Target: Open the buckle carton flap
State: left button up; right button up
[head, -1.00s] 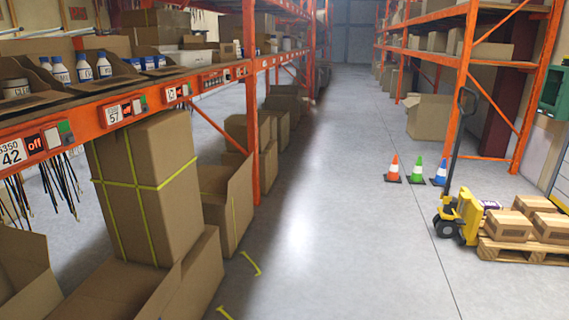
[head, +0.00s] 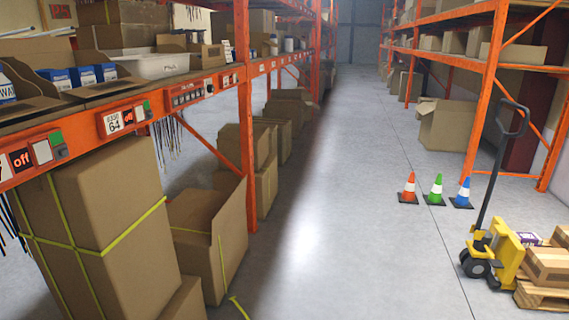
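No carton in the head view can be told apart as the buckle carton. A tall closed carton with yellow straps (head: 110,230) stands under the left shelf at the lower left. An open carton with a raised flap (head: 212,240) stands on the floor just behind it, by the orange upright. On the shelf, an open brown carton (head: 35,95) holds blue-and-white packs and part of a white bottle. Neither of my grippers is in view.
The orange left rack (head: 150,110) carries a white bin (head: 155,66) and number displays. The grey aisle (head: 340,220) is clear in the middle. Right of it stand three cones (head: 437,190), a yellow pallet jack (head: 506,250) and a loaded pallet (head: 540,297).

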aim_at(215, 52)
jog(key=i+u, duration=0.2)
jog(key=i, duration=0.25)
jog(key=i+l+u, duration=0.15)
jog(key=i, duration=0.25)
jog(key=i+l+u, duration=0.2)
jog(key=i, duration=0.25)
jog(key=i+l+u, duration=0.15)
jog(key=i, duration=0.25)
jog(key=i+l+z, duration=0.1)
jog(key=i+l, duration=0.15)
jog(key=l, duration=0.25)
jog(key=i+l+z, duration=0.15)
jog(key=i+l, duration=0.15)
jog(key=l, duration=0.15)
jog(key=i+l+z, duration=0.1)
jog(key=i+l, duration=0.2)
jog(key=l, duration=0.1)
